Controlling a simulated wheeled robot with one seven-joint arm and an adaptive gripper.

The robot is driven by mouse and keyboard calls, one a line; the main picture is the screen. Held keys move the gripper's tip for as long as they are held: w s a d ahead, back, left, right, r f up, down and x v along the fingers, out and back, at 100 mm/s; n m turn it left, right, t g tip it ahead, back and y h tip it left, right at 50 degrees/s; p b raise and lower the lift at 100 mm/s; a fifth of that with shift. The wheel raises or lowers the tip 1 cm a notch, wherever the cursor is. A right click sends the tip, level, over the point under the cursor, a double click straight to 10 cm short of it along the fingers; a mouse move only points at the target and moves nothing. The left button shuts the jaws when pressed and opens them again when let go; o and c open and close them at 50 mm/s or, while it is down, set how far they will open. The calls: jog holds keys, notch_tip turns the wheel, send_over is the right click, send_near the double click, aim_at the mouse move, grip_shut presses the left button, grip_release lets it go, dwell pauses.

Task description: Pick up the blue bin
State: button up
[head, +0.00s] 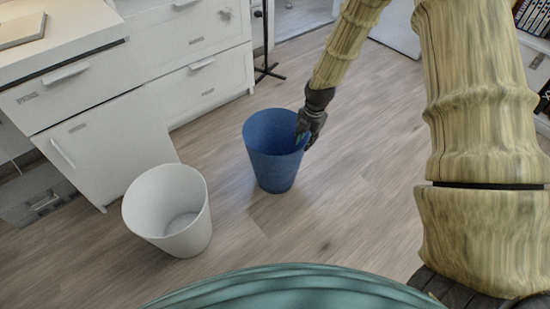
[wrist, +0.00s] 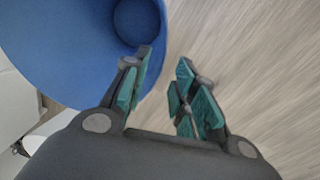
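The blue bin (head: 269,160) stands upright on the wooden floor near the middle of the head view. It is open at the top and looks empty; in the wrist view its blue inside (wrist: 70,45) fills the upper left. My gripper (head: 306,137) is at the bin's right rim. In the wrist view my gripper (wrist: 163,75) has its teal-padded fingers apart, one finger over the bin's inside or rim and the other outside over the floor. The rim seems to lie between the fingers, and I cannot tell whether either finger touches it.
A white bin (head: 205,225) stands on the floor to the left, apart from the blue bin. White drawers (head: 205,85) and a desk line the left and back. A dark stand foot (head: 268,72) is behind. Floor to the right of the blue bin is clear.

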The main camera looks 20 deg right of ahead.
jog(key=b, duration=0.2)
send_over(300, 157)
jog(key=f, duration=0.5)
jog(key=shift+s, duration=0.4)
jog(key=f+b, duration=0.3)
jog(key=shift+w+d+f, duration=0.2)
jog(key=shift+w+f, duration=0.15)
jog(key=shift+f, duration=0.05)
jog(key=shift+w+a+f+b, duration=0.15)
jog(key=shift+f+b, duration=0.15)
jog(key=shift+f, duration=0.45)
jog(key=shift+c, duration=0.2)
grip_shut()
